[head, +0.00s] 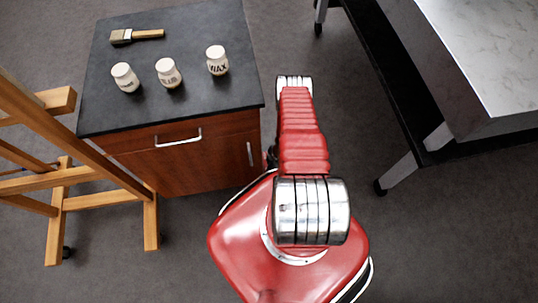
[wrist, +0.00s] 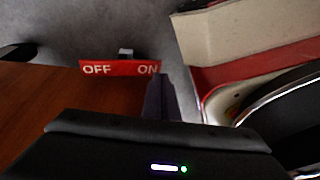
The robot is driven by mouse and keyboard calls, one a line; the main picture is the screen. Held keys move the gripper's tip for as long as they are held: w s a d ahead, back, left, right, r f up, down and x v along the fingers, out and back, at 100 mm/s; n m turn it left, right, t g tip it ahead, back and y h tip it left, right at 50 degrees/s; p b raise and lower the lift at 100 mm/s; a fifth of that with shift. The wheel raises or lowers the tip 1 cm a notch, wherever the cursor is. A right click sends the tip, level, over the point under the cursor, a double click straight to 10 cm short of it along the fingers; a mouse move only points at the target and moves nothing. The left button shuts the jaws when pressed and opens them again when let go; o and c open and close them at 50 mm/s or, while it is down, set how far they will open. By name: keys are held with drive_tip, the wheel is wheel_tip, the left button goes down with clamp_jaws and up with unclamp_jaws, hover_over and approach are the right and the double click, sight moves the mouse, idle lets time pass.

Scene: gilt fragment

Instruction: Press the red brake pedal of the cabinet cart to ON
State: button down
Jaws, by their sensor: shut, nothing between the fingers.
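The cabinet cart (head: 185,160) is a brown wooden cabinet with a black top, a drawer and a silver handle. Its brown side fills the left of the wrist view (wrist: 40,110). The red brake pedal (wrist: 112,68) is a flat bar low beside the cart, marked OFF at its left end and ON at its right end. It looks about level. My gripper (wrist: 155,80) is shut and empty, its dark fingertips right by the ON end; I cannot tell whether they touch it. The pedal and gripper are hidden in the head view.
Jars (head: 169,73) and a brush (head: 136,35) stand or lie on the cart top. A wooden easel (head: 100,165) stands left of the cart. A table with a pale marbled top (head: 480,50) is at the right. Grey floor lies between cart and table.

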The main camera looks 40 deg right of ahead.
drive_tip(key=shift+r, duration=0.3)
drive_tip(key=shift+s+r, duration=0.1)
drive_tip(key=shift+r, duration=0.7)
drive_tip(key=s+r, duration=0.4)
drive_tip(key=r, duration=0.7)
drive_tip(key=shift+s+d+r, duration=0.2)
drive_tip(key=shift+s+d, duration=0.05)
drive_tip(key=shift+d, duration=0.05)
drive_tip(key=shift+s, duration=0.1)
